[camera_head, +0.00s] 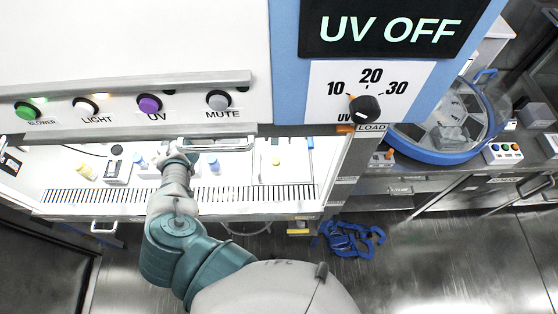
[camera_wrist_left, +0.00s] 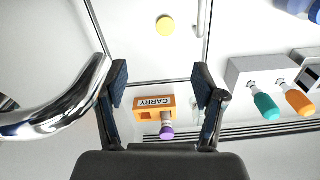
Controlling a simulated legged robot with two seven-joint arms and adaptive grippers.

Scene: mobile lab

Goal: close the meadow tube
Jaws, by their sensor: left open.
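My left gripper (camera_wrist_left: 163,88) is open and empty in the left wrist view, its two dark fingers apart. Beyond the fingers, an orange block marked CARRY (camera_wrist_left: 152,101) holds a tube with a purple cap (camera_wrist_left: 166,132). To the right, a pale rack (camera_wrist_left: 262,68) holds a teal-ended tube (camera_wrist_left: 267,107) and an orange-ended tube (camera_wrist_left: 299,102). No label shows which one is the meadow tube. In the head view my left arm reaches up to the cabinet opening, and the gripper's fingers are not clear there. My right gripper is not in view.
A shiny curved metal bar (camera_wrist_left: 50,112) is close to the left finger. A yellow disc (camera_wrist_left: 165,25) lies beyond the orange block. In the head view, the cabinet's front grille (camera_head: 245,194) and the lower sash edge (camera_head: 110,125) bound the opening. Yellow bottles (camera_head: 86,172) stand left.

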